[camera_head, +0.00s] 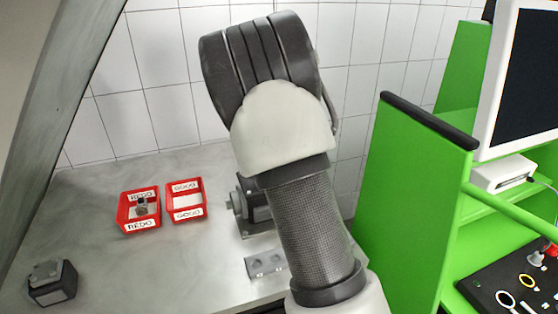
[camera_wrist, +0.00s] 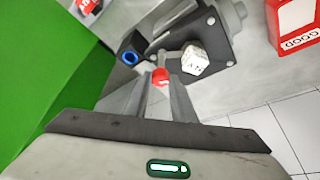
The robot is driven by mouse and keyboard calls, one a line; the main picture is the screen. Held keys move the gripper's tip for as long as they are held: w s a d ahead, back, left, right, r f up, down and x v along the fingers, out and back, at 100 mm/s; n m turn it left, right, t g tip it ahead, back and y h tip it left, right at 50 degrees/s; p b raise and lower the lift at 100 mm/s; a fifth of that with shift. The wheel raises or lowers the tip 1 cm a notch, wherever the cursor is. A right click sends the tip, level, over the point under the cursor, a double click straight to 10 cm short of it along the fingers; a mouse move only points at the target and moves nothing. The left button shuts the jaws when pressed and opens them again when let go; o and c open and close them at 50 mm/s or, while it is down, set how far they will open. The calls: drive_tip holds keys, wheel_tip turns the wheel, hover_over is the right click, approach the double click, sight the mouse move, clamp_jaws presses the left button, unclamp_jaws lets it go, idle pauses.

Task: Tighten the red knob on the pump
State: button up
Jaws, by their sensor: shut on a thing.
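The red knob (camera_wrist: 160,77) shows in the wrist view between the fingertips of my gripper (camera_wrist: 161,84), which is shut on it. The knob sits at the near side of the dark grey pump (camera_wrist: 215,45). A white faceted part with dark lettering (camera_wrist: 194,60) is on the pump just right of the knob. In the head view the pump (camera_head: 250,207) stands on the grey table, partly hidden behind my arm. The red knob and my gripper are hidden there.
Two red bins, one marked REDO (camera_head: 140,224) and one GOOD (camera_head: 186,214), stand left of the pump. A plate with round holes (camera_head: 265,263) lies in front of it. A dark block (camera_head: 52,284) is front left. A green frame (camera_head: 412,190) rises at right.

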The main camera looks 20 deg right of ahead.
drive_tip(key=o, duration=1)
drive_tip(key=b+v, duration=0.1)
drive_tip(key=v, duration=1.6)
drive_tip(key=shift+r, duration=0.25)
drive_tip(key=s+a+f+n+y, duration=0.1)
drive_tip(key=s+a+n, duration=0.1)
drive_tip(key=s, duration=0.8)
drive_tip(key=s+a+f+n+t+y, duration=0.1)
drive_tip(key=s+n, duration=0.3)
drive_tip(key=s, duration=0.6)
drive_tip(key=s+a+f+n+t+y, duration=0.1)
drive_tip(key=s+a+f+n, duration=0.1)
drive_tip(key=s, duration=0.8)
drive_tip(key=shift+a+n, duration=0.6)
drive_tip(key=shift+a, duration=0.35)
